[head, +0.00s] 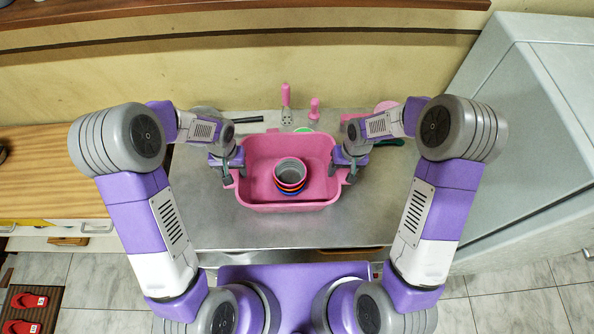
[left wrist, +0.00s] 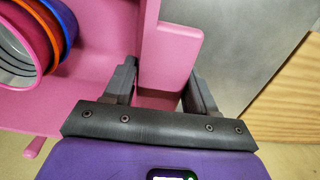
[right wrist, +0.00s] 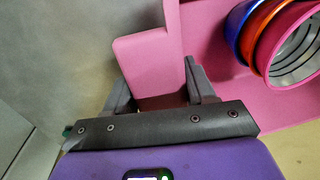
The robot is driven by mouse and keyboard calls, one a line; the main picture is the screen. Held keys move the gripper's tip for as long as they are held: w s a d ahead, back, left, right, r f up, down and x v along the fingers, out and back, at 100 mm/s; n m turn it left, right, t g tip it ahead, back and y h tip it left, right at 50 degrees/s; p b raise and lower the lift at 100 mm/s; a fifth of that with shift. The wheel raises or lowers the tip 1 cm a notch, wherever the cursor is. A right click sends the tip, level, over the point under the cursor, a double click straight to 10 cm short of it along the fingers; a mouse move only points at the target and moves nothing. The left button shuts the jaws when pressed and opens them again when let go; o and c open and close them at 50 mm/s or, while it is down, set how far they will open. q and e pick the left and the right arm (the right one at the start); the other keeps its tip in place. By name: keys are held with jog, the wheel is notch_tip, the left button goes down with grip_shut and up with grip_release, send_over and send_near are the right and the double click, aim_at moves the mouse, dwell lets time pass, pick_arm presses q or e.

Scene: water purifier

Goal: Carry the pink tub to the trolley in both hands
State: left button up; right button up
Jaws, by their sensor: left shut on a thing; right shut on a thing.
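The pink tub (head: 262,147) is in the middle of the head view, level, with a nested stack of colored bowls (head: 290,174) inside. My left gripper (head: 230,172) is shut on the tub's left handle, which shows between the fingers in the left wrist view (left wrist: 172,50). My right gripper (head: 348,172) is shut on the right handle, seen in the right wrist view (right wrist: 150,62). The tub is over a grey steel top (head: 225,228). I cannot tell whether it touches the top. No separate trolley can be made out.
Behind the tub are a pink-handled brush (head: 286,98), a smaller pink-topped item (head: 314,108) and a black-handled item (head: 246,120). A wooden counter (head: 35,175) is on the left, a grey cabinet (head: 540,110) on the right. Red slippers (head: 28,301) lie at lower left.

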pick_arm(q)
jog(key=o, duration=0.9)
jog(key=shift+d+f, duration=0.1)
jog(key=shift+d, duration=0.15)
pick_arm(e)
jog(key=o, duration=0.9)
jog(key=shift+a, duration=0.3)
pick_arm(q)
jog(key=o, duration=0.4)
jog(key=shift+a, duration=0.2)
jog(key=shift+c, duration=0.2)
pick_arm(e)
jog(key=o, duration=0.4)
jog(key=shift+d, duration=0.15)
jog(key=shift+c, duration=0.2)
jog(key=shift+d, duration=0.1)
jog(key=shift+r, duration=0.1)
pick_arm(q)
notch_tip(320, 180, up, 12)
pick_arm(e)
jog(key=r, duration=0.4)
jog(key=d+r, duration=0.1)
jog(key=r, duration=0.6)
jog(key=shift+d+r, duration=0.3)
jog(key=shift+d, duration=0.05)
